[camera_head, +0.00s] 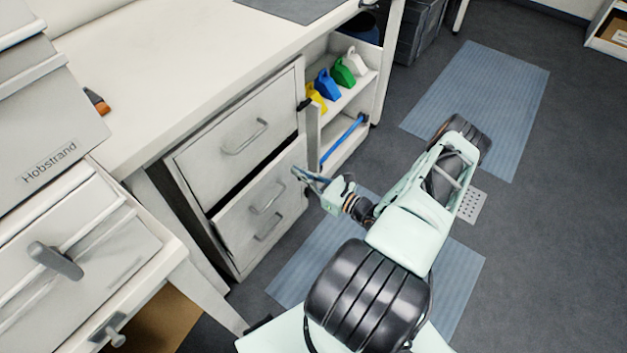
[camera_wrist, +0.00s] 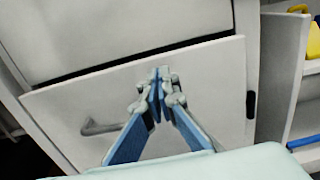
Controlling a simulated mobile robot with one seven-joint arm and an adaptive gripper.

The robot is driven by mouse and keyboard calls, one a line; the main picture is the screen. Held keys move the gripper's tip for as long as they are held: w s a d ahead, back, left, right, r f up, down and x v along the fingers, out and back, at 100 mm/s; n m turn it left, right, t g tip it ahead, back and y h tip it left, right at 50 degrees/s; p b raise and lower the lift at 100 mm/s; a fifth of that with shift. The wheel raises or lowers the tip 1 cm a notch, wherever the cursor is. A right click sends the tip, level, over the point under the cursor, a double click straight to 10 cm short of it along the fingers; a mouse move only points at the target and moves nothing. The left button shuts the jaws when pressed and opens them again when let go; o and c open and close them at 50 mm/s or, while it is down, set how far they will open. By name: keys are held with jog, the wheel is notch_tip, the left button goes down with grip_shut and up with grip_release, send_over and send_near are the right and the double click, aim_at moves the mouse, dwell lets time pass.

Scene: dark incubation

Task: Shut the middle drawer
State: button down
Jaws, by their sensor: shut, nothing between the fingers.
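The drawer cabinet stands under the bench, with a top drawer (camera_head: 235,150) and a middle drawer (camera_head: 240,212) below it. A dark gap shows between the two fronts, and the middle drawer front appears to stand out slightly. Its grey handle (camera_head: 267,198) is on the front. In the wrist view the middle drawer front (camera_wrist: 75,110) fills the centre, with its handle (camera_wrist: 100,127) left of my fingers. My gripper (camera_head: 298,172) is shut and empty, its fingertips (camera_wrist: 161,78) at the right part of the front near the top edge. I cannot tell whether they touch it.
A lower handle (camera_head: 268,228) sits beneath. Right of the cabinet, an open shelf (camera_head: 345,110) holds yellow, blue, green and white items and a blue bar (camera_head: 342,143). Floor with blue mats (camera_head: 490,95) is clear at right.

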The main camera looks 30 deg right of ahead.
aim_at(281, 162)
jog(key=shift+x, duration=2.05)
jog(key=b+x, duration=0.1)
jog(key=x, duration=0.3)
jog(key=shift+f, duration=0.1)
jog(key=shift+w+a, duration=0.1)
jog(key=shift+w, duration=0.2)
